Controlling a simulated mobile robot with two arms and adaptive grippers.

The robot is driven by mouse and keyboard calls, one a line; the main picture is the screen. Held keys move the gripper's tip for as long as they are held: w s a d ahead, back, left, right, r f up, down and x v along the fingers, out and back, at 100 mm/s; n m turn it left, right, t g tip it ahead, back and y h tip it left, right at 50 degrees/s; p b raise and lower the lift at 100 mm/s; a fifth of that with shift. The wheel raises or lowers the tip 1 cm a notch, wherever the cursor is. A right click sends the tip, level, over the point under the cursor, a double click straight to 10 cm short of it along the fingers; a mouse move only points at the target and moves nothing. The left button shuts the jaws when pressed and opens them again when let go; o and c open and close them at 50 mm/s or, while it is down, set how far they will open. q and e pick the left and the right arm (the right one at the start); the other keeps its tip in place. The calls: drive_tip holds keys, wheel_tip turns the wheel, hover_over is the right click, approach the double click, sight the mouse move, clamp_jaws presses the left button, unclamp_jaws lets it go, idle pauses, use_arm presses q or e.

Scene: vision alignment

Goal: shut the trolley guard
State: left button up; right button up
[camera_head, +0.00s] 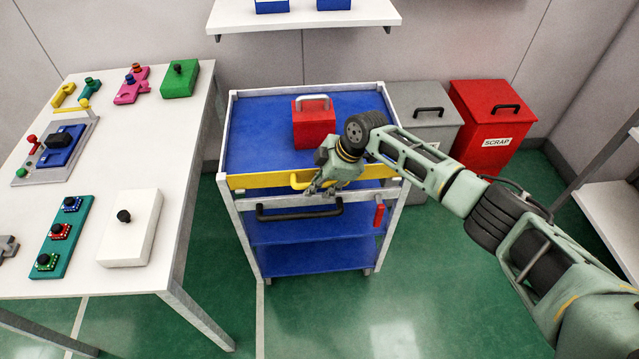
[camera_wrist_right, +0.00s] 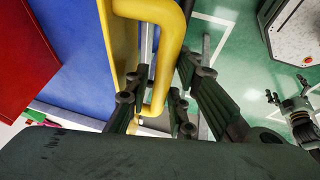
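The trolley (camera_head: 233,140) has blue shelves and a pale frame. Its yellow guard (camera_head: 260,181) runs along the front edge of the top tray and has a yellow loop handle (camera_head: 297,180). My right gripper (camera_head: 313,188) is at this handle. In the right wrist view, the handle (camera_wrist_right: 172,50) passes between the fingers of my right gripper (camera_wrist_right: 163,85). The fingers stand apart on either side of it; firm contact is not clear. My left gripper (camera_wrist_right: 288,92) shows small at the right of the wrist view, its fingers spread and empty.
A red box (camera_head: 314,127) stands on the top tray. A black push handle (camera_head: 300,212) crosses the trolley front below the guard. A white workbench (camera_head: 110,185) stands left, and grey (camera_head: 425,125) and red scrap (camera_head: 495,120) bins stand behind right. The floor in front is clear.

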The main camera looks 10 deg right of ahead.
drive_tip(key=v, duration=1.2)
drive_tip(key=shift+a, duration=0.1)
